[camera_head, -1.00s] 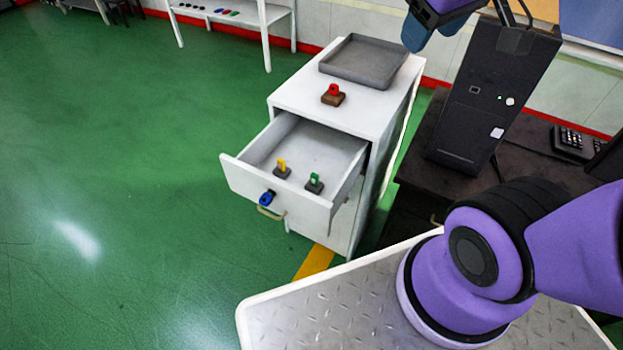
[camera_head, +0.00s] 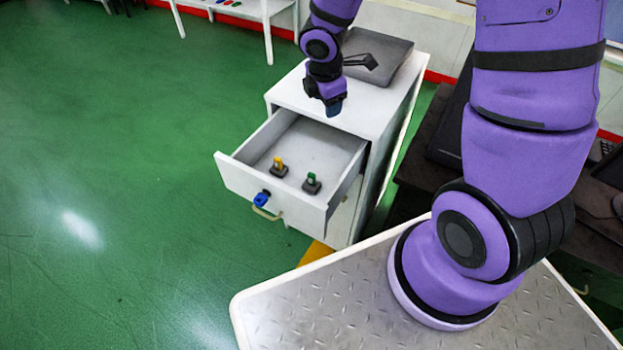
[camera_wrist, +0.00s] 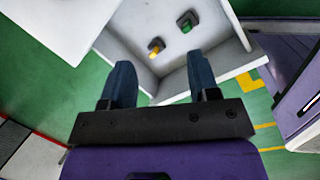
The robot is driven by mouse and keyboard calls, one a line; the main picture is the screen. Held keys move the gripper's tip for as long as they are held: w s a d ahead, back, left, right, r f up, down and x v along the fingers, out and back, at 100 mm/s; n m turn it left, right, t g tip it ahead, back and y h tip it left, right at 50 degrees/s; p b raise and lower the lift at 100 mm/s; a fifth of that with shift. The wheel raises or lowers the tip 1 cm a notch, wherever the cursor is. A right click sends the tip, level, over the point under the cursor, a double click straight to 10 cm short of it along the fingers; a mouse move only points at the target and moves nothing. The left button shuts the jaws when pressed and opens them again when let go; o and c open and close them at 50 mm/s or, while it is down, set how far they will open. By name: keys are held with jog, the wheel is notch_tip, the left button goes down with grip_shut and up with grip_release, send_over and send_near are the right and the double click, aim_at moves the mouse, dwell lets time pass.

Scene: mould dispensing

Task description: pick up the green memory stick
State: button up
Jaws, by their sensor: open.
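The green memory stick (camera_head: 311,177) stands upright in a small dark base inside the open drawer, near its front right. My gripper (camera_head: 333,108) is above the back part of the drawer, by the cabinet top's front edge. In the wrist view my gripper (camera_wrist: 162,82) is open and empty, with its two blue fingers wide apart. The green stick is clear of the fingers.
The white drawer (camera_head: 234,172) is pulled out of the cabinet (camera_head: 290,92). A blue item (camera_head: 261,199) is at its front wall. A grey tray (camera_head: 390,48) lies on the cabinet top, partly hidden by my arm. The drawer floor around the sticks is mostly clear.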

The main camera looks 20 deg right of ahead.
aim_at(312, 174)
jog(key=shift+s+a+f+n+g+y, duration=0.35)
jog(key=shift+a+f+n, duration=0.6)
jog(key=shift+f, duration=2.4)
jog(key=shift+s+a+f+n+g+y, duration=0.3)
jog(key=shift+a+f+n, duration=0.7)
jog(key=shift+f, duration=2.4)
jog(key=shift+s+a+f+n+g+y, duration=0.4)
jog(key=shift+f+n, duration=0.95)
jog(key=shift+f, duration=2)
jog(key=shift+w+d+f, duration=0.1)
jog(key=shift+w+f, duration=0.1)
jog(key=shift+f, duration=1.2)
jog(key=shift+w+d+f, duration=0.1)
jog(key=shift+w+f, duration=0.1)
jog(key=shift+f, duration=1.2)
jog(key=shift+c, duration=0.4)
jog(key=c, duration=0.9)
